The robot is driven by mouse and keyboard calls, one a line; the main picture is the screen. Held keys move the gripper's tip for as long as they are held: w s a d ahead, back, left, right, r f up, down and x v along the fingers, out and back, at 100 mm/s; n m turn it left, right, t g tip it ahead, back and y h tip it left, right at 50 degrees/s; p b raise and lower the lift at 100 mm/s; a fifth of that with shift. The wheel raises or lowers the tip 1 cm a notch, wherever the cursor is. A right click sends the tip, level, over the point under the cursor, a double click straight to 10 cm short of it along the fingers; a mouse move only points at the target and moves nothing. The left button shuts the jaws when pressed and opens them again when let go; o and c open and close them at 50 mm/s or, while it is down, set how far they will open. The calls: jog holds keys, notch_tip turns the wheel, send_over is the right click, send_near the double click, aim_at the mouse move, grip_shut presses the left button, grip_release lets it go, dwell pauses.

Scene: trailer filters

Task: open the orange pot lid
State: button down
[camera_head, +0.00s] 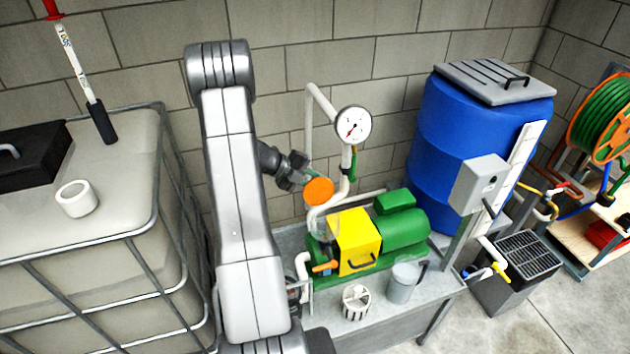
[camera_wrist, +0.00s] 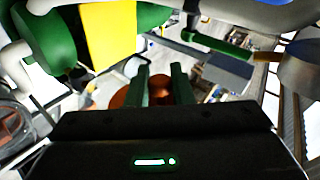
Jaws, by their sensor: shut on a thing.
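The orange pot lid (camera_head: 318,191) is a round disc, tilted with its flat face toward the head camera. My gripper (camera_head: 309,175) is shut on it from the upper left. In the wrist view the two fingers of my gripper (camera_wrist: 160,76) reach forward, with the dark orange lid (camera_wrist: 123,98) at and behind them. The lid appears raised in the air above the left end of the green pump. A clear pot (camera_head: 326,228) seems to stand below it beside the yellow box; its rim is hard to make out.
The yellow box (camera_head: 356,240) and green pump (camera_head: 401,234) sit close on the grey bench. A white pipe with a gauge (camera_head: 353,125) rises just right of the lid. A grey cup (camera_head: 403,283) and a white basket (camera_head: 356,302) stand in front. A blue barrel (camera_head: 450,150) is at right.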

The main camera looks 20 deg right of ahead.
dwell(0.3)
jog(key=c, duration=1.3)
grip_release()
jog(key=b+v, duration=0.2)
jog(key=v, duration=1.1)
jog(key=shift+a+r, duration=0.25)
jog(key=shift+a, duration=0.05)
